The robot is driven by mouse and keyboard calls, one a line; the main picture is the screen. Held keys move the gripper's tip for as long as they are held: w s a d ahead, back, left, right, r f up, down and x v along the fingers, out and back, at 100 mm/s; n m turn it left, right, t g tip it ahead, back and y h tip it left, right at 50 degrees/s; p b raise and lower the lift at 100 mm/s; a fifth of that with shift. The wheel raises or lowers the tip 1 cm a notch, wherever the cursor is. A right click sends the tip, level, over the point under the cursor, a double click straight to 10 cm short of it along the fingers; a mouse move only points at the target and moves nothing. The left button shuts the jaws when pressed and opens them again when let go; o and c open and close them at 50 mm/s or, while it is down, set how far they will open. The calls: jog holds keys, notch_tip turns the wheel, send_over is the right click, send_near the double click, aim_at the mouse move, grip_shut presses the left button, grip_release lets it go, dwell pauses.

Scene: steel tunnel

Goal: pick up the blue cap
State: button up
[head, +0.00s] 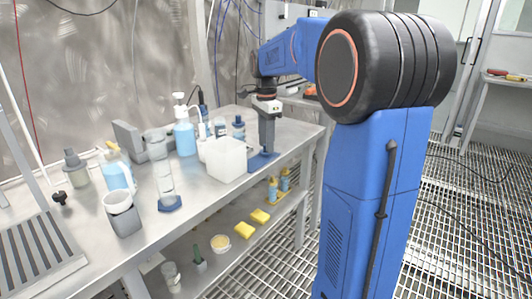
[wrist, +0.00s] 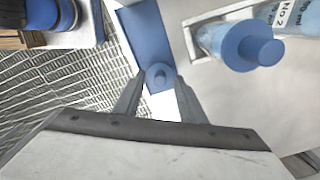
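A small round blue cap (wrist: 159,75) with a raised knob lies on a blue mat (wrist: 146,32) in the wrist view. My gripper (wrist: 160,84) points at it, with one finger on each side of the cap and its fingertips apart; it looks open. I cannot tell whether either finger touches the cap. In the head view my gripper (head: 266,148) is low over the blue mat (head: 259,164) near the bench's right end, and the cap is hidden there.
A white square tub (head: 226,161) stands left of my gripper. A blue-capped bottle (wrist: 239,45) stands to the right in the wrist view. Grating floor lies beyond the bench edge.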

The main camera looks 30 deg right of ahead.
grip_shut()
jog(key=shift+r, duration=0.1)
notch_tip(320, 180, up, 10)
dwell(0.6)
